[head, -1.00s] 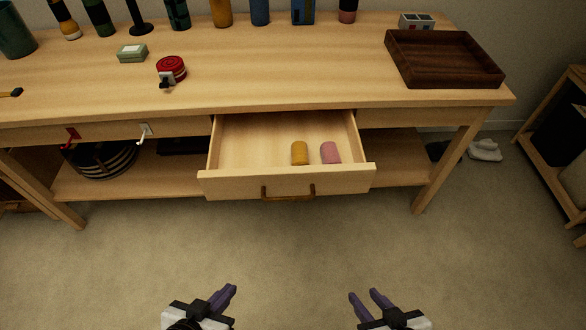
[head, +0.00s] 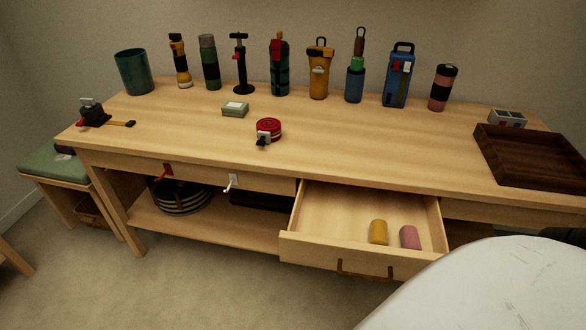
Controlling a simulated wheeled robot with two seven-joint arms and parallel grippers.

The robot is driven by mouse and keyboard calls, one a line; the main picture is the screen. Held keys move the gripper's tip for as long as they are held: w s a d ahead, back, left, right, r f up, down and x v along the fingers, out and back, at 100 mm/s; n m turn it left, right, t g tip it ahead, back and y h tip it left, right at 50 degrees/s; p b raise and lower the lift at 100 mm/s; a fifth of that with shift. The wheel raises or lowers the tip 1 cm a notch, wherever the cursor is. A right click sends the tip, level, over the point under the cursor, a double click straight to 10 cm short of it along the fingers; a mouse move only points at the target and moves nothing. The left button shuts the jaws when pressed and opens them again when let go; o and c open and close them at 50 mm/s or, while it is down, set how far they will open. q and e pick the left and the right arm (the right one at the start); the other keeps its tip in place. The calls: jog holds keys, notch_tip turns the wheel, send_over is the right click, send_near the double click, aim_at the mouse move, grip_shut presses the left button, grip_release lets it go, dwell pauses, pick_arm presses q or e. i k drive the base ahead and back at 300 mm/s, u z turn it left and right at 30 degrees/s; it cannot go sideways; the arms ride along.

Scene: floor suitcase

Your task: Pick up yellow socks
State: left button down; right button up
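The yellow socks show as a small yellow roll (head: 378,232) standing in the open drawer (head: 330,246) of the wooden table. A pink roll (head: 409,237) sits just right of it in the same drawer, with a small gap between them. The drawer is pulled out toward me, with its brown handle on the front. Neither of my grippers shows in the head view now, so whether they are open or shut is hidden.
The wooden table (head: 190,124) carries several bottles along its back, a red coil (head: 269,129), a small green box (head: 235,109) and a dark wooden tray (head: 530,155) at right. A pale rounded surface (head: 490,290) covers the lower right.

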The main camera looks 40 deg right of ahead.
aim_at(378, 233)
jog(key=u, duration=1.75)
jog(key=k, duration=1.65)
jog(key=z, duration=1.55)
